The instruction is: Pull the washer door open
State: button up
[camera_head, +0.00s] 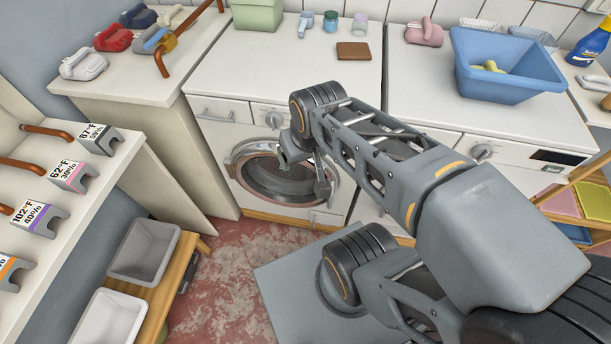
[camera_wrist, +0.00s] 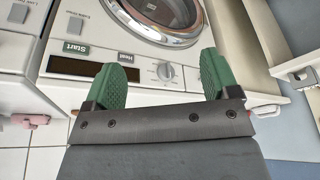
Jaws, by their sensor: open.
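The washer (camera_head: 217,135) is a white front-loader in the middle of the head view. Its round door (camera_head: 247,190) has a silver rim and dark glass and looks shut. My gripper (camera_head: 303,174) is in front of the door and covers part of its right side. In the wrist view the door (camera_wrist: 165,40) is at the top, beyond my gripper (camera_wrist: 160,76). The two green fingertips are spread wide with nothing between them. The wrist view also shows the dial (camera_wrist: 166,72) and the Start label on the panel.
A blue basin (camera_head: 505,65) stands on the machine to the right. A green tub (camera_head: 257,14), jars and a brown block (camera_head: 353,51) are on the washer top. Grey bins (camera_head: 143,250) sit on a low wooden bench at left. Red floor (camera_head: 225,290) is clear before the washer.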

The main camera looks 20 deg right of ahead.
aim_at(237, 169)
jog(key=u, duration=0.4)
jog(key=k, duration=1.05)
jog(key=u, duration=0.5)
jog(key=i, duration=0.65)
jog(key=u, duration=0.3)
